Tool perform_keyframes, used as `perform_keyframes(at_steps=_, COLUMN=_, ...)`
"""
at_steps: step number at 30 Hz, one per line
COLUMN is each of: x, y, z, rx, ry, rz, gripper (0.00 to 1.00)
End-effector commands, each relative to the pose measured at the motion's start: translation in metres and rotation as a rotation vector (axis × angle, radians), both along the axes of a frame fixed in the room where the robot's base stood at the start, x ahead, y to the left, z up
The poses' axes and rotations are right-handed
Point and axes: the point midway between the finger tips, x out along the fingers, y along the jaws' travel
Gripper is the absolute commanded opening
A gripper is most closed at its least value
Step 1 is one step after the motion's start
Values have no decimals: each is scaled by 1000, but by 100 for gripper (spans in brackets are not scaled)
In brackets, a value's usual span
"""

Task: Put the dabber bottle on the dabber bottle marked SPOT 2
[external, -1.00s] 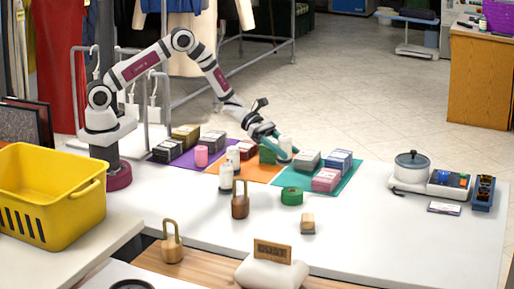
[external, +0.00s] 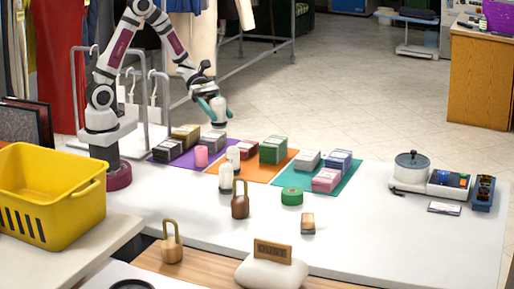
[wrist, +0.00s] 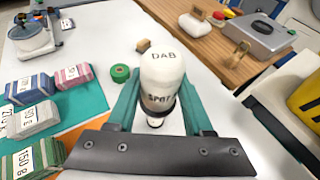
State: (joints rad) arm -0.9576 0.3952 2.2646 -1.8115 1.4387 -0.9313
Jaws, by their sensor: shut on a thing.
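My gripper (external: 213,108) is shut on a white dabber bottle (external: 219,110), held upright in the air above the mats. In the wrist view this bottle (wrist: 163,75) sits between the teal fingers, its top reading "DAB" and its side "SPOT"; the number after it is not legible. Two other white bottles stand below my gripper in the external view: one (external: 233,155) at the edge of the orange mat, one (external: 226,178) on the white table closer to the camera. Their markings are too small to read. The held bottle and my gripper hide what lies beneath in the wrist view.
A brown padlock-shaped weight (external: 240,205) stands close to the nearer bottle. A green tape roll (external: 291,196) lies to the right. Table's right front is mostly clear.

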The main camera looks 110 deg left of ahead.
Motion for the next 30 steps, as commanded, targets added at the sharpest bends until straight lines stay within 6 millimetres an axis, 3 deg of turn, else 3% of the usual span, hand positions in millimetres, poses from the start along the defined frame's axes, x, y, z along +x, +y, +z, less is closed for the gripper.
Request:
perform_keyframes(at_steps=3, x=-1, y=40, z=-24, rx=-3, ry=2, rz=6, gripper=0)
perform_keyframes(at_steps=9, x=-2, y=86, z=-52, rx=-1, ry=0, rz=3, gripper=0)
perform_keyframes(at_steps=18, x=-3, y=94, z=-96, rx=-2, ry=1, rz=3, gripper=0)
perform_keyframes(at_steps=28, x=-2, y=94, z=-100, rx=0, ry=0, rz=2, gripper=0)
perform_keyframes(at_steps=29, x=-2, y=94, z=-100, rx=0, ry=0, rz=2, gripper=53)
perform_keyframes(at_steps=30, x=-2, y=94, z=-100, rx=0, ry=0, rz=2, gripper=60)
